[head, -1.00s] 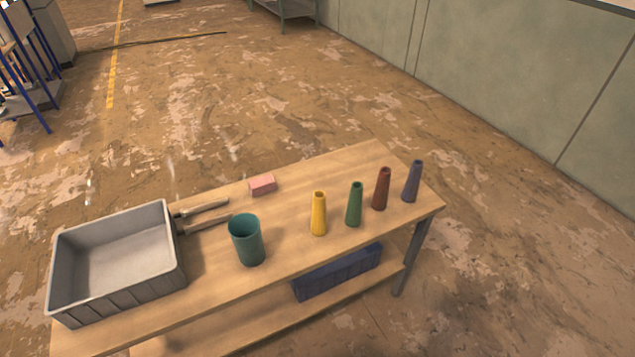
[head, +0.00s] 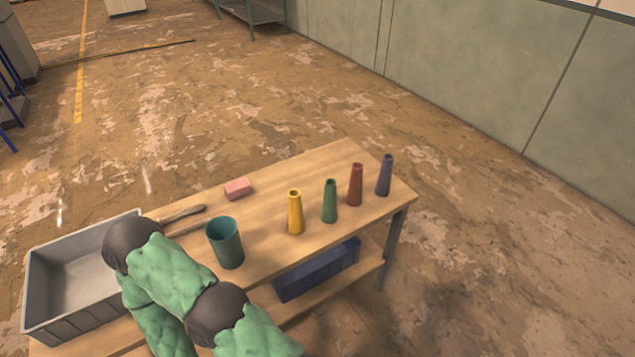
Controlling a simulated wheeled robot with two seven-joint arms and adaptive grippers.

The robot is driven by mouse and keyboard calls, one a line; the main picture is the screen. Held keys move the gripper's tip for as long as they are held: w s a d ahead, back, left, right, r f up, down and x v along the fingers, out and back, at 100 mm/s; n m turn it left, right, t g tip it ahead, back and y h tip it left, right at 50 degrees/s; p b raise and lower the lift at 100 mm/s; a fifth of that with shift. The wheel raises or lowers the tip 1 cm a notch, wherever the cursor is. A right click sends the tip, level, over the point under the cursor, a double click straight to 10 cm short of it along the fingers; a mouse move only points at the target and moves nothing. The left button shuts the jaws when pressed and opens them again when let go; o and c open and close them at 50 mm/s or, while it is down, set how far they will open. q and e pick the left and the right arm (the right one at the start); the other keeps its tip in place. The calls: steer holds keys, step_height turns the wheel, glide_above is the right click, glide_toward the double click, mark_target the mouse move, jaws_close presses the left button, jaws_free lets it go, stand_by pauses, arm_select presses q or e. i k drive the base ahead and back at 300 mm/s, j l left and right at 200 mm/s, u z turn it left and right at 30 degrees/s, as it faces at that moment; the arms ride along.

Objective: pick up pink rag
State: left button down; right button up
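A small pink block-shaped thing (head: 238,188), which looks like the pink rag, lies on the wooden table (head: 265,230) near its far edge. It sits behind the teal cup and nothing covers it. An arm of mine, in green covering with dark joints, reaches in from the bottom over the table's left front and partly hides the grey bin. No gripper fingers show in the view, so I cannot see either gripper.
A grey bin (head: 38,300) stands at the table's left, with two handled tools (head: 182,213) beside it. A teal cup (head: 226,243) stands mid-table. A blue box (head: 317,270) is on the lower shelf.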

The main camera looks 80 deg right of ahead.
mark_target(239, 188)
steer(key=z, duration=1.95)
steer(key=i+l, duration=0.15)
steer(key=l, duration=0.25)
